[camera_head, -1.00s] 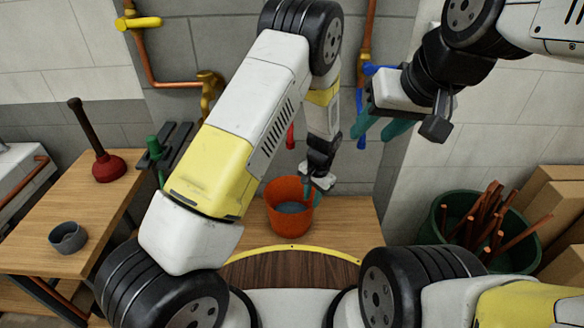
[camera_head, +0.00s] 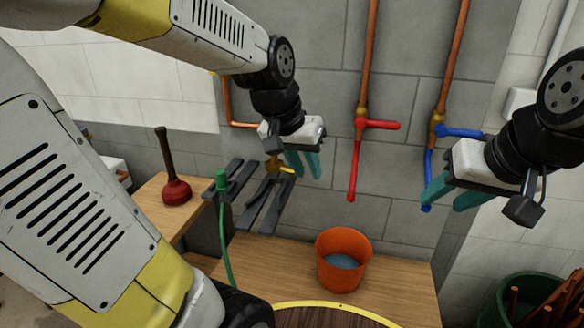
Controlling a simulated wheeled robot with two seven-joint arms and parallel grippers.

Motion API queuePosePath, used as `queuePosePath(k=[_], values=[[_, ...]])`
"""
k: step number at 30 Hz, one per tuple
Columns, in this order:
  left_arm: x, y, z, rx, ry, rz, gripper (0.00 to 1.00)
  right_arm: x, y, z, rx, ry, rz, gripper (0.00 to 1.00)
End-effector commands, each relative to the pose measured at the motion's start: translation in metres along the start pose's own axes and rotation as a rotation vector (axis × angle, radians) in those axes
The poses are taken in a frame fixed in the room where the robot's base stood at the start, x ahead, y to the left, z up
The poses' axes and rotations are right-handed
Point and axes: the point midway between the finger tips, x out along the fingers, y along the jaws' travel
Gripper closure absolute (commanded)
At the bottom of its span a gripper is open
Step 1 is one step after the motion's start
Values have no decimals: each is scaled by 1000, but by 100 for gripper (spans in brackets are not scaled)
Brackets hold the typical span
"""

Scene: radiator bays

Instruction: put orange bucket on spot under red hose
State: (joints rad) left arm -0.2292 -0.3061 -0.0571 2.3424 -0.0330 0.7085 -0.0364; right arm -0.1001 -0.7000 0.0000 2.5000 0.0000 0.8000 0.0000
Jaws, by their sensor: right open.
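The orange bucket (camera_head: 335,275) stands upright on the wooden bench (camera_head: 270,265), with something blue-grey inside it. The red hose (camera_head: 353,172) hangs from a red-handled tap on the wall. No marked spot shows; whether one lies under the bucket I cannot tell. My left gripper (camera_head: 303,166) has its teal fingers apart and empty, above and left of the bucket, not touching it. My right gripper (camera_head: 451,196) is open and empty near the blue hose (camera_head: 427,178), up and right of the bucket.
A dark slatted rack (camera_head: 265,208) with a green hose (camera_head: 222,230) stands left of the bucket. A red plunger (camera_head: 176,190) stands on the left table. A round yellow-edged brown top (camera_head: 325,318) is in front. A green tub (camera_head: 525,295) is at right. Bench right of the bucket is clear.

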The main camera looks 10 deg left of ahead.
Motion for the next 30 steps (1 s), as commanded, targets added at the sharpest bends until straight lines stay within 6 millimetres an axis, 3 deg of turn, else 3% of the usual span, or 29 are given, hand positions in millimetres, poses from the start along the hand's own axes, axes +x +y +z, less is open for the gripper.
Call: queuePosePath(k=[1,3,9,14,30], values=[[-19,-4,12,-27,37,-5,74,0,0,0,0,0,0,57],[-37,-7,29,-57,70,-11,74,0,0,0,0,0,0,57],[-63,-9,64,-110,131,-28,74,0,0,0,0,0,0,57],[-68,-9,72,-122,143,-33,74,0,0,0,0,0,0,57],[-68,-9,72,-122,144,-32,74,0,0,0,0,0,0,57]])
